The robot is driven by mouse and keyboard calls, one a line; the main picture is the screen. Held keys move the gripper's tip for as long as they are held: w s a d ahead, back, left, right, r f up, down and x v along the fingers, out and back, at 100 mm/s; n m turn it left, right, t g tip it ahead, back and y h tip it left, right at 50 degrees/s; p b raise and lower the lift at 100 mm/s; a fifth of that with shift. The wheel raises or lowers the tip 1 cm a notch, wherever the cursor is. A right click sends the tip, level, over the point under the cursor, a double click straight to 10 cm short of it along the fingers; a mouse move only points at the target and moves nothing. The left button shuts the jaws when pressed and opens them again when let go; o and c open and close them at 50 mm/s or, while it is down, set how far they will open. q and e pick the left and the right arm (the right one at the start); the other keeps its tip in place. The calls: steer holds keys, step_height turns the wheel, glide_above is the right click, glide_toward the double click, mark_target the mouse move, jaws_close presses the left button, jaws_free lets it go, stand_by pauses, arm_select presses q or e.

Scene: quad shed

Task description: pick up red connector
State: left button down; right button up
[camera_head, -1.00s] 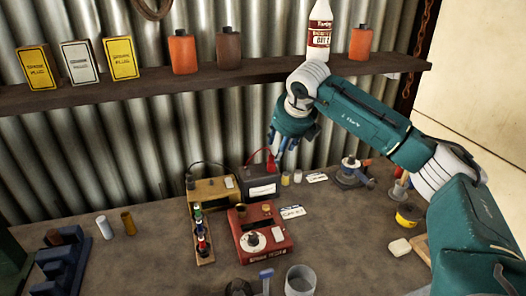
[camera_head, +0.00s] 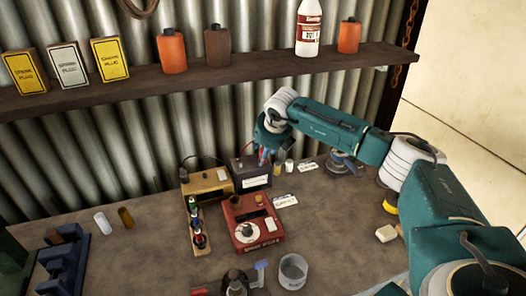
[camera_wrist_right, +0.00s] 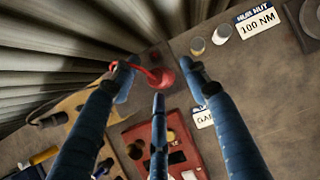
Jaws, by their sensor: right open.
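The red connector (camera_wrist_right: 162,77) shows in the right wrist view as a red cup-shaped piece on a red lead that runs left. It sits between the spread fingers of my right gripper (camera_wrist_right: 157,83), which is open, with a finger on either side and one below. In the head view the red connector (camera_head: 262,157) is a small red patch by the dark battery-like box (camera_head: 254,176), partly hidden by my right gripper (camera_head: 267,153). I cannot tell whether any finger touches it. My left gripper is not in view.
A red tester box (camera_head: 252,224) stands in front, with a tan box (camera_head: 207,186) and a rack of small coloured parts (camera_head: 196,226) to the left. Small cylinders (camera_head: 289,165) and a label card (camera_head: 285,200) lie close by. Corrugated metal rises behind; a shelf (camera_head: 200,79) hangs above.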

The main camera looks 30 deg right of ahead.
steer(key=shift+w+f, duration=0.1)
steer(key=shift+f, duration=0.1)
steer(key=shift+r, duration=0.1)
steer(key=c, duration=1)
steer(key=shift+c, duration=0.2)
steer(key=shift+r, duration=0.15)
steer(key=shift+r+b, duration=0.25)
steer(key=shift+b, duration=0.25)
step_height(320, 180, up, 2)
steer(key=shift+w+r+b, duration=0.1)
steer(key=shift+b, duration=0.7)
steer(key=s+a+b, duration=0.4)
steer(key=s+b, duration=0.2)
steer(key=s, duration=1.1)
steer(key=shift+s+r+b, duration=0.25)
steer(key=shift+s+b, duration=0.05)
steer(key=shift+s, duration=0.1)
steer(key=shift+w+a, duration=0.1)
steer(key=shift+a, duration=0.05)
